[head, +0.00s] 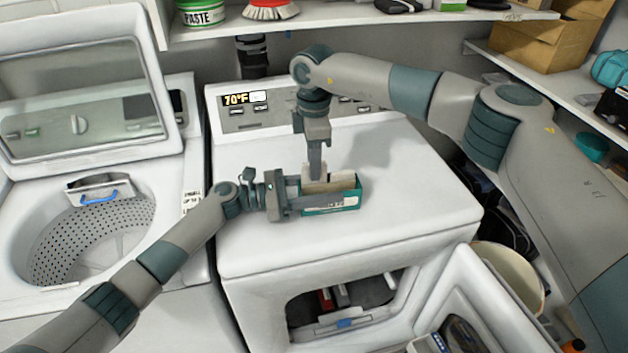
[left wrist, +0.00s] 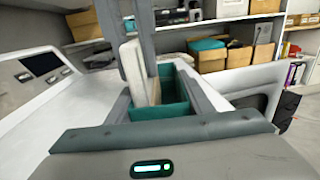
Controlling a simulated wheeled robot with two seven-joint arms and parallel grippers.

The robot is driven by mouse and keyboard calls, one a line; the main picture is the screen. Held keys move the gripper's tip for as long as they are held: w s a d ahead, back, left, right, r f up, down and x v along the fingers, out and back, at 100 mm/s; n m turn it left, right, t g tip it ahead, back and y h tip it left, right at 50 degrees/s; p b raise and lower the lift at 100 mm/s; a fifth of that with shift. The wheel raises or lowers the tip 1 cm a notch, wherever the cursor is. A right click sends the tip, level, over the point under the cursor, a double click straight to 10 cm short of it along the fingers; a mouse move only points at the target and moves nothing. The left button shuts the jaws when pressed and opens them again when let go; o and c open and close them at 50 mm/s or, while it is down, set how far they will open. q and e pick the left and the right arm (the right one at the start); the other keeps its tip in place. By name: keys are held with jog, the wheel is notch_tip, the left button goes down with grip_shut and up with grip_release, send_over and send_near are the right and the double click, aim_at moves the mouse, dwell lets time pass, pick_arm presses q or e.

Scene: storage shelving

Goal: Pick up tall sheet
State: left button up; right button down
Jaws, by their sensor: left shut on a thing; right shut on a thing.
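A small open teal box (head: 348,197) sits on top of the white dryer, with beige sheets (head: 342,178) standing up in it. My left gripper (head: 322,198) reaches in from the left and is shut on the box. My right gripper (head: 315,172) points down from above and is shut on a beige sheet at the box's left part. In the left wrist view the teal box (left wrist: 160,112) lies between my left fingers, and a tall beige sheet (left wrist: 132,66) stands up out of it against the right gripper's finger. The sheet's lower end is hidden inside the box.
The dryer top (head: 420,200) is clear around the box. A control panel (head: 285,110) rises behind it. An open washer (head: 90,235) stands at left. The dryer's front door (head: 500,300) hangs open. A shelf (head: 350,22) with a paste tub (head: 202,12) runs above.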

notch_tip(320, 180, up, 10)
jog(key=shift+r, duration=0.1)
dwell(0.6)
pick_arm(q)
jog(key=o, duration=1.2)
jog(key=shift+c, duration=0.2)
jog(key=v, duration=1.1)
jog(key=shift+s+a+f, duration=0.1)
jog(key=shift+a, duration=0.45)
jog(key=shift+r, duration=0.2)
